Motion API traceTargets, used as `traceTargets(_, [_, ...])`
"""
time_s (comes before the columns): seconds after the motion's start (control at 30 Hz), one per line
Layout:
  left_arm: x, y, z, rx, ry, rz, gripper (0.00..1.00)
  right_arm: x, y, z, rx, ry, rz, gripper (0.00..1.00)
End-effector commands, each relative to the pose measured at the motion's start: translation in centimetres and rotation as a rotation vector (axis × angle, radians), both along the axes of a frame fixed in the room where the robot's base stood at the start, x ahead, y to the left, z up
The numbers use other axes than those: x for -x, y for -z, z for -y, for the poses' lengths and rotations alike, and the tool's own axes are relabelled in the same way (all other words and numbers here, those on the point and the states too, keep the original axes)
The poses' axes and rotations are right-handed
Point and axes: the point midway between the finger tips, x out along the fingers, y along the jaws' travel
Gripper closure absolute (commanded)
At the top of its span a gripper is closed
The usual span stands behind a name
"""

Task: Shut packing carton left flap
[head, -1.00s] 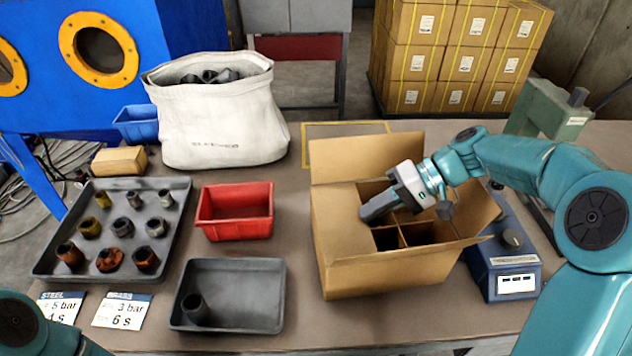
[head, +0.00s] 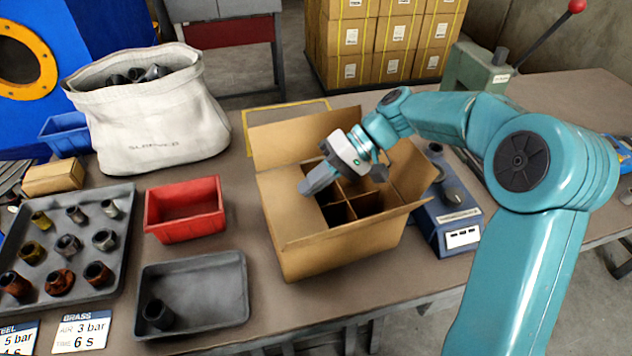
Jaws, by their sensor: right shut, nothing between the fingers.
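The open brown packing carton (head: 340,251) stands on the table at centre in the head view, with a divider making several cells inside. Its left flap (head: 284,204) lies inward over the left part of the opening, roughly level. The back flap (head: 290,141) stands up, and the right flap (head: 414,172) leans outward. My right gripper (head: 308,189) is shut and empty, its fingertips at the left flap's inner part; I cannot tell whether they touch it. My left gripper is not in view.
A white sack (head: 150,120) stands behind left. A green press (head: 477,68) stands behind right.

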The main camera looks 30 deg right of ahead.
Motion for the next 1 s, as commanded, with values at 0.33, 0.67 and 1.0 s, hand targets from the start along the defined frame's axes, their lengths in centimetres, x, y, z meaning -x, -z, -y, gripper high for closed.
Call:
traceTargets(0.33, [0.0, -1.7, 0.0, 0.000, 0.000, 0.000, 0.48, 0.3, -4.3, 3.3, 0.002, 0.005, 0.006, 1.00])
traceTargets(0.67, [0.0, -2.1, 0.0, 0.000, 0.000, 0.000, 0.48, 1.1, -6.8, 7.6, 0.001, 0.003, 0.006, 1.00])
traceTargets(1.0, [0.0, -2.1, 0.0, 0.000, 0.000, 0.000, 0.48, 1.2, -7.1, 8.1, 0.001, 0.001, 0.005, 1.00])
